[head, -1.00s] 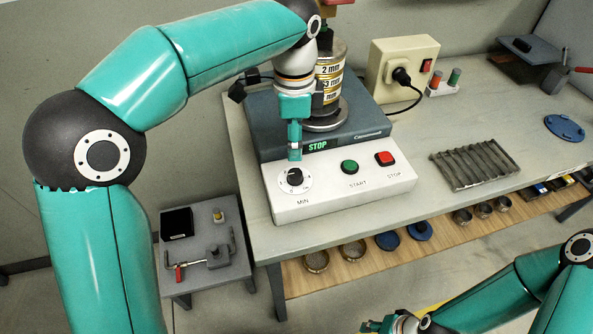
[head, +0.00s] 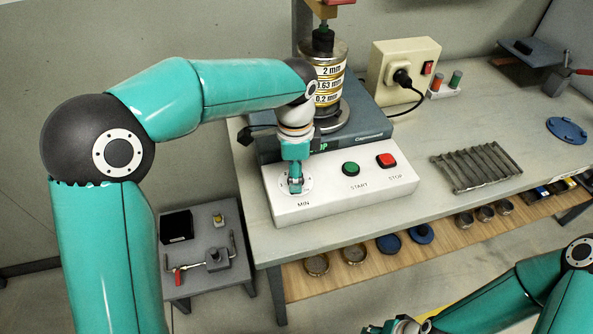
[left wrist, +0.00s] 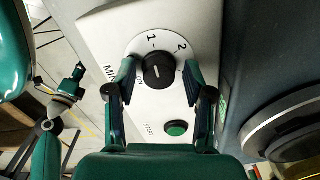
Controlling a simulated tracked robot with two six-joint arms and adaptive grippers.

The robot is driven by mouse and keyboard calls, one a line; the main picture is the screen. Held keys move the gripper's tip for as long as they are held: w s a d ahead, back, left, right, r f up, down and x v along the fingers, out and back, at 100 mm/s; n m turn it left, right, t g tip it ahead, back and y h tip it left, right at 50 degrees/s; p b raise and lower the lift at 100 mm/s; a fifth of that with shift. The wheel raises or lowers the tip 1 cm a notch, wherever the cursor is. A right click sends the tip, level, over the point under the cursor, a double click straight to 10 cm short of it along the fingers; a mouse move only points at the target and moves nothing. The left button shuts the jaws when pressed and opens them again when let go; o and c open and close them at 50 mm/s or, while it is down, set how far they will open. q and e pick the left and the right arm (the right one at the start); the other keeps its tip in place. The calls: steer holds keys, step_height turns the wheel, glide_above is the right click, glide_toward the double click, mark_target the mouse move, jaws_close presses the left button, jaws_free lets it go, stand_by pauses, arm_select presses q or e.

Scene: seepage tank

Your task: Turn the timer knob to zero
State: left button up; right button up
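The timer knob (left wrist: 158,70) is a round black knob with a white line, on a white dial (left wrist: 165,36) marked 1 and 2, in the left wrist view. The dial is at the left of the white control panel (head: 325,204) in the head view. My left gripper (head: 295,187) is down over the dial and hides the knob there. In the left wrist view its two fingers (left wrist: 159,78) are apart, one on each side of the knob, with gaps visible. My right gripper (head: 385,326) is at the bottom edge of the head view, its fingers unclear.
A green START button (head: 351,168) and a red STOP button (head: 386,160) are right of the dial. The sieve stack (head: 329,80) stands behind the panel on the shaker. A beige socket box (head: 402,66) and a slotted rack (head: 474,165) are farther right.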

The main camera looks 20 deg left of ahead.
arm_select(q)
steer(key=shift+d, duration=0.1)
jaws_close()
steer(key=shift+w+r+n, duration=0.1)
steer(key=shift+n, duration=0.8)
steer(key=n, duration=1)
steer(key=shift+r, duration=0.1)
